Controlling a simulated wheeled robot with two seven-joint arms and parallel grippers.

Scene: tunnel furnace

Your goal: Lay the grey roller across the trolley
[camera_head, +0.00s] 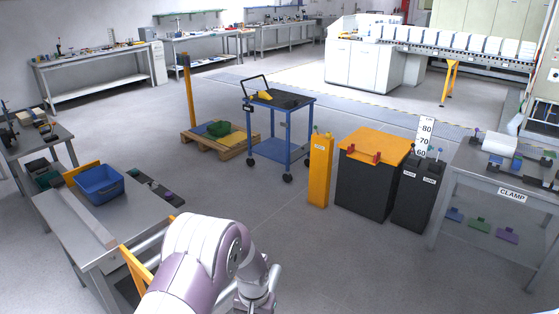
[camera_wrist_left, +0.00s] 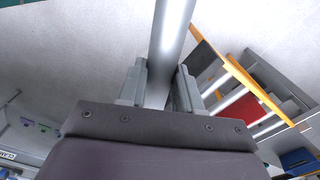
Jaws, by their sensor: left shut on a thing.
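My left gripper (camera_wrist_left: 158,88) is shut on a grey roller (camera_wrist_left: 170,40), a smooth metal cylinder that runs up out of the top of the left wrist view. The rest of the roller is hidden or out of frame. In the head view my left arm fills the bottom middle, and its gripper and the roller cannot be made out. The trolley (camera_head: 281,152) is a blue-framed cart with a dark top and a black handle, standing mid-floor well beyond my arm. A yellow object (camera_head: 265,96) lies on its top. My right gripper is not in view.
An orange-sided rack (camera_wrist_left: 238,73) with silver bars is beside the gripper. A bench with a blue bin (camera_head: 99,184) is at left. A yellow post (camera_head: 320,170), an orange-lidded bin (camera_head: 368,178) and the CLAMP bench (camera_head: 511,194) stand at right. Floor before the trolley is clear.

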